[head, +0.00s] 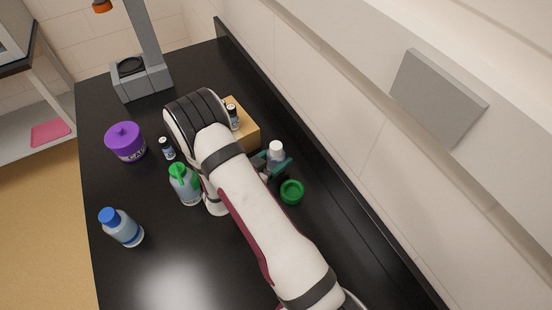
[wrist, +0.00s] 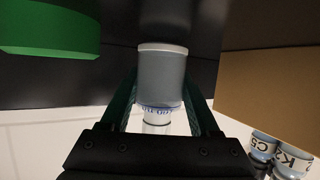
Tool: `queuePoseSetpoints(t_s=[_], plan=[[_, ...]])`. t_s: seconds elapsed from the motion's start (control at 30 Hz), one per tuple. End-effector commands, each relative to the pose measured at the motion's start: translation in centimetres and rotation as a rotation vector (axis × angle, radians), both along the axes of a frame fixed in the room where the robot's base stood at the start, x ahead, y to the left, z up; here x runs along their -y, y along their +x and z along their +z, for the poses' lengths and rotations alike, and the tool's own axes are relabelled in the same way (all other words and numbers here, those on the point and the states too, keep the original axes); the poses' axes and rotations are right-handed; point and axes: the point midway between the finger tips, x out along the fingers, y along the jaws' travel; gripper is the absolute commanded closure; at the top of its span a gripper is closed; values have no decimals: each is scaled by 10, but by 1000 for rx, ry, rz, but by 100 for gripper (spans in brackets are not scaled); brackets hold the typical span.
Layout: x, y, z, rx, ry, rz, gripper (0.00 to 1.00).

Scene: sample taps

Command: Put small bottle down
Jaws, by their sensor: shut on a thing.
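The small bottle (head: 276,153) has a white top and a grey body in the head view. My gripper (head: 272,166) is shut on it, with dark green fingers on either side. In the wrist view the bottle (wrist: 162,78) sits between the two fingers (wrist: 163,105), with a grey part, a band of blue print and a white part. The bottle looks upright in the head view. I cannot tell whether its base touches the black counter (head: 330,240). My arm hides part of the counter.
A green round lid (head: 291,191) lies just beside the gripper. A wooden block (head: 247,136) with small vials stands behind it. A green-topped bottle (head: 186,186), blue-capped bottle (head: 122,228), dark-capped vial (head: 167,149) and purple tub (head: 125,142) stand to the left. A wall borders the right.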

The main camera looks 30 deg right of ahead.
Motion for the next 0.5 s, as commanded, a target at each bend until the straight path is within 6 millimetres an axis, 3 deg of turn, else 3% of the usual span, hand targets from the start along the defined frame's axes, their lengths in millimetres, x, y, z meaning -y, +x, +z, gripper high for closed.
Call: queuePoseSetpoints(t_s=[0.37, 0.4, 0.5], plan=[[0, 0, -7, 0, 0, 0, 91], [0, 0, -7, 0, -1, 0, 34], [0, 0, -7, 1, 0, 0, 16]])
